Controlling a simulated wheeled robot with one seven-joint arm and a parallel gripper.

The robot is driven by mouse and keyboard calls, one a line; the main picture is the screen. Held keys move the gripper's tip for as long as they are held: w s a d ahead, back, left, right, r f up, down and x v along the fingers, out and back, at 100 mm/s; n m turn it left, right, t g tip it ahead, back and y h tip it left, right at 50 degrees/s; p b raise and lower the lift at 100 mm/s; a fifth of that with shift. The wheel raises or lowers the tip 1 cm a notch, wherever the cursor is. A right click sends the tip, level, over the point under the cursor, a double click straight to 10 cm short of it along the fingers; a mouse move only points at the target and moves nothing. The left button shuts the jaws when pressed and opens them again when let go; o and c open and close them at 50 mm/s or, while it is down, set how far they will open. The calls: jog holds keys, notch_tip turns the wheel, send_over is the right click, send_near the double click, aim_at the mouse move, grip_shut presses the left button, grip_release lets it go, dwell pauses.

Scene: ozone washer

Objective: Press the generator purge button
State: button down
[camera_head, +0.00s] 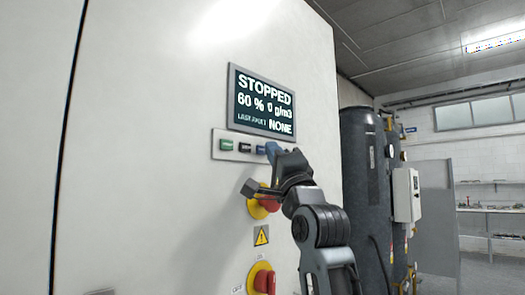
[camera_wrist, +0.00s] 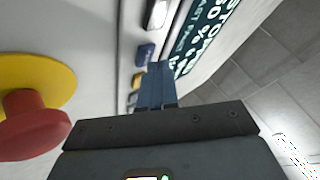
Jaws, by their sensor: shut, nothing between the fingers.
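A strip of small buttons (camera_head: 228,146) runs below the display on the white cabinet. In the head view I see a green button (camera_head: 226,145), a dark one (camera_head: 245,147) and a blue one (camera_head: 261,149); my gripper hides the strip's right end. The wrist view shows a blue button (camera_wrist: 145,53) and a yellow button (camera_wrist: 138,80). I cannot read which button is the generator purge. My gripper (camera_wrist: 157,68) is shut and empty, its blue fingertips close beside the blue and yellow buttons. I cannot tell whether they touch anything. It also shows in the head view (camera_head: 271,149).
The display (camera_head: 262,102) reads STOPPED, 60 %, 0 g/m3 and last fault NONE. A red knob on a yellow disc (camera_wrist: 45,75) lies close beside my gripper. Another red and yellow control (camera_head: 262,280) is lower, beneath a warning sign (camera_head: 262,236). Dark tanks (camera_head: 363,165) stand right.

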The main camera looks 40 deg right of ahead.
jog(key=shift+w, duration=0.4)
dwell(0.5)
jog(key=shift+s, duration=0.8)
jog(key=shift+s, duration=0.1)
jog(key=shift+s+d+p, duration=0.1)
jog(key=shift+s+p, duration=0.3)
jog(key=shift+s, duration=2)
